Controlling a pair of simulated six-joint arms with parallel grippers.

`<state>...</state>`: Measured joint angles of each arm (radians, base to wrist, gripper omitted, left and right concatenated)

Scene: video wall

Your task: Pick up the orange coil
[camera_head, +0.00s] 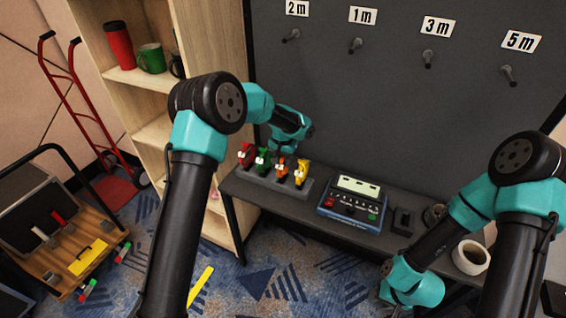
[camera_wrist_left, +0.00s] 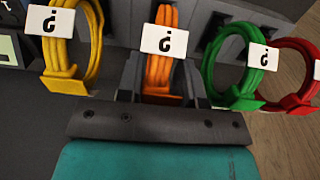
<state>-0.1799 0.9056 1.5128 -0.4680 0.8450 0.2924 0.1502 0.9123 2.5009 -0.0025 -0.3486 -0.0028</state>
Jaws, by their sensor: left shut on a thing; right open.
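The orange coil (camera_head: 282,170) stands in a grey holder (camera_head: 262,182) on the dark bench, between the green coil (camera_head: 263,159) and the yellow coil (camera_head: 301,171). In the left wrist view the orange coil (camera_wrist_left: 160,50) carries a white tag with a question mark. My left gripper (camera_wrist_left: 160,92) is shut on the orange coil, its fingers on either side of it near the holder. In the head view the left gripper is mostly hidden behind its own wrist. My right gripper is low at the bench's front right, below my right wrist (camera_head: 412,285); its fingertips are not clearly visible.
A red coil (camera_head: 246,154) stands at the holder's left end. A blue tester (camera_head: 352,203) and a white tape roll (camera_head: 470,257) are farther right on the bench. Pegs labelled 2 m, 1 m, 3 m and 5 m line the grey wall (camera_head: 400,90). A shelf stands at left.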

